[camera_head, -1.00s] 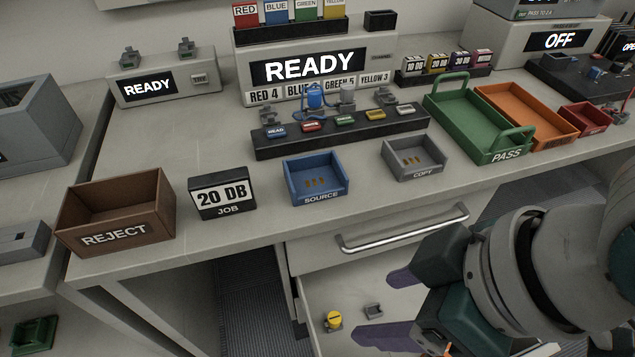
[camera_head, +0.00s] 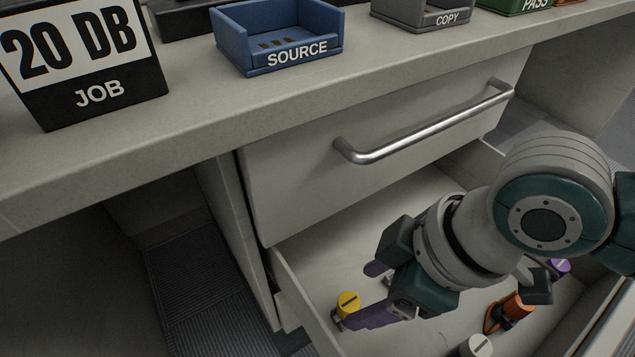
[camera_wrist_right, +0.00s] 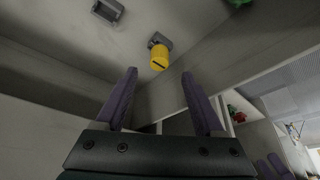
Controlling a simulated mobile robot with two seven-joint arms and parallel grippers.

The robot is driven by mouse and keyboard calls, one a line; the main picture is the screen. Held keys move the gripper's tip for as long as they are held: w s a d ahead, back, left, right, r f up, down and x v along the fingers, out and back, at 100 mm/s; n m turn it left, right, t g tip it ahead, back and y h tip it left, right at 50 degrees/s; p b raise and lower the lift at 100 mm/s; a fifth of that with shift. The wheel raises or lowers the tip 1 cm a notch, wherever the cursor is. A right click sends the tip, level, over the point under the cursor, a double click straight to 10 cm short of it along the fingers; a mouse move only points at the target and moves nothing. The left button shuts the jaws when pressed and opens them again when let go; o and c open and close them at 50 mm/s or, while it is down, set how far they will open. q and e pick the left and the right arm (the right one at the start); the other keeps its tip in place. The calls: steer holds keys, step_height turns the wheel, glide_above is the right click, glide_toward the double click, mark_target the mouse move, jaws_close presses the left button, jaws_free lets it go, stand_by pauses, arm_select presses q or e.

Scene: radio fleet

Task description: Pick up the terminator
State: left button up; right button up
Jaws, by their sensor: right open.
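A yellow-capped part (camera_head: 348,303), likely the terminator though no label tells it, stands in the open drawer (camera_head: 322,262) near its left wall. In the right wrist view, the yellow part (camera_wrist_right: 159,59) sits on a small grey holder (camera_wrist_right: 159,40), just beyond the fingertips and between their lines. My right gripper (camera_head: 362,292) is open and empty, its purple fingers reaching down into the drawer close to the yellow part. The gripper also shows in the right wrist view (camera_wrist_right: 159,74). I cannot tell if a finger touches the part.
A closed drawer front with a metal handle (camera_head: 425,128) hangs above. The blue SOURCE tray (camera_head: 236,42) and JOB sign (camera_head: 100,95) are on the bench.

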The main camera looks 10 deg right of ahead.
mark_target(351, 302)
steer(key=b+x, duration=0.4)
steer(key=x, duration=0.2)
steer(key=shift+d+f, duration=0.1)
steer(key=shift+f, duration=0.05)
steer(key=shift+c, duration=0.3)
jaws_close()
